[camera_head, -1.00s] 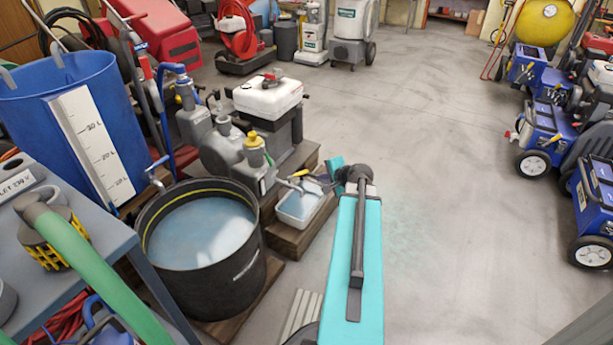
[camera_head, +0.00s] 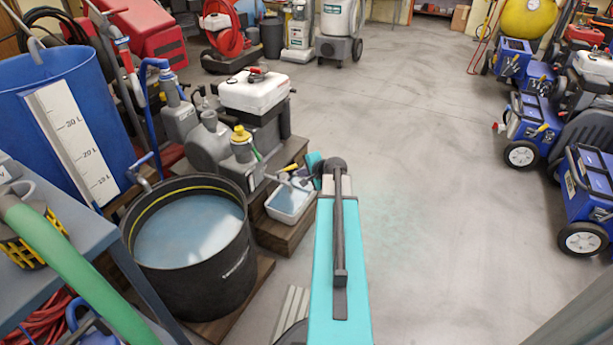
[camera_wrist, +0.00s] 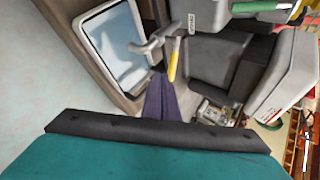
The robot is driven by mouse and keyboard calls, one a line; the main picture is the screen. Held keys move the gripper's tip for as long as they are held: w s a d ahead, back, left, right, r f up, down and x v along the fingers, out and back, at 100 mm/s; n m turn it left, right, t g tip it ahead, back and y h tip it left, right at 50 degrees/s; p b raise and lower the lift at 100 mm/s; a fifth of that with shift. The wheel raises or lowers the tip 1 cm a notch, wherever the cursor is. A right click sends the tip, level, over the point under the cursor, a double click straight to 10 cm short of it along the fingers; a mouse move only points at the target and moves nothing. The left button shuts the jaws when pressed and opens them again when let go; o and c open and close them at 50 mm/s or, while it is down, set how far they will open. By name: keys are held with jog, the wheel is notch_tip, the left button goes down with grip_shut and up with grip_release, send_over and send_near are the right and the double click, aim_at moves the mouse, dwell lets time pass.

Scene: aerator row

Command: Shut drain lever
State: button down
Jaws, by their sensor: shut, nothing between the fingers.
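A lever with a yellow handle (camera_wrist: 174,60) sits beside a grey spout (camera_wrist: 148,46) in the wrist view; the handle is small in the head view (camera_head: 288,168). The spout reaches over a white tray (camera_wrist: 138,84) holding pale blue water, also in the head view (camera_head: 287,217). My gripper (camera_wrist: 160,78) shows as dark fingers, closed together and empty. Its tips are close to the lower end of the yellow handle; I cannot tell whether they touch. In the head view my arm largely hides the gripper.
A black tub of water (camera_head: 245,275) stands left of the tray. The grey pump (camera_head: 212,150) and a white-topped tank (camera_head: 255,92) stand behind it. A wooden step (camera_head: 280,238) carries the tray. Open floor (camera_head: 430,180) lies to the right, with blue wheeled machines (camera_head: 585,200) beyond.

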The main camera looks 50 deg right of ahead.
aim_at(287, 169)
jog(key=shift+w+d+f+b, duration=0.25)
jog(key=shift+w+f+b, duration=0.1)
jog(key=shift+w, duration=0.5)
jog(key=shift+w+d+f+b, duration=0.2)
jog(key=shift+w+f+b, duration=0.1)
jog(key=shift+w, duration=0.55)
jog(key=shift+w+d+f+b, duration=0.25)
jog(key=shift+w+b, duration=0.1)
jog(key=shift+w, duration=0.5)
jog(key=shift+w+a, duration=0.1)
jog(key=shift+w, duration=0.1)
